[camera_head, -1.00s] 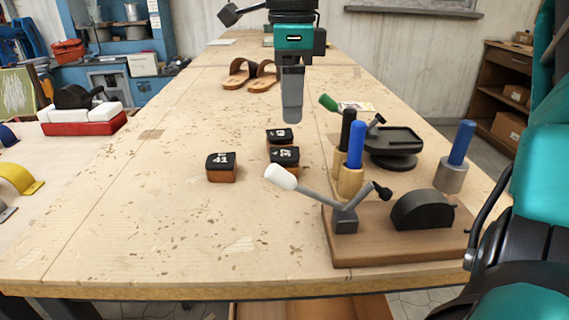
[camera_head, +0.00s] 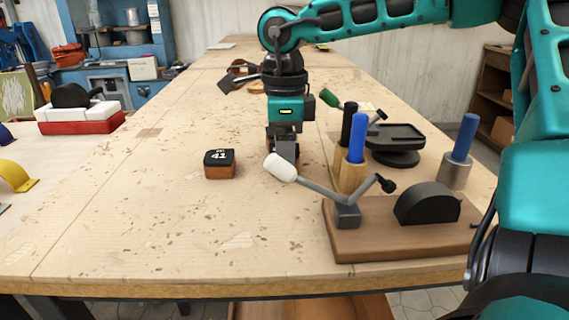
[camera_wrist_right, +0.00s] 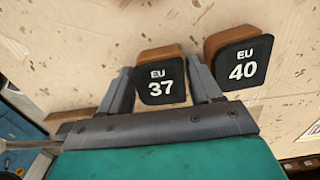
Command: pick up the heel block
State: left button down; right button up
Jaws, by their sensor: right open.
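My right gripper (camera_head: 284,152) points down at the table with its fingers open. In the right wrist view the open fingers (camera_wrist_right: 158,72) stand on either side of a heel block marked EU 37 (camera_wrist_right: 161,84), brown with a black labelled face. A second heel block, marked EU 40 (camera_wrist_right: 240,64), lies just outside the finger on the right. My left gripper is not in view.
A wooden clamp fixture (camera_head: 400,235) with a white-handled lever (camera_head: 281,168) stands close in front and right. Blue-handled (camera_head: 356,140) and black-handled tools and a dark round stand (camera_head: 395,140) are to the right. Sandals (camera_head: 243,68) lie behind.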

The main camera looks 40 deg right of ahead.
jog(key=shift+c, duration=0.3)
jog(key=c, duration=0.7)
jog(key=shift+r, duration=0.1)
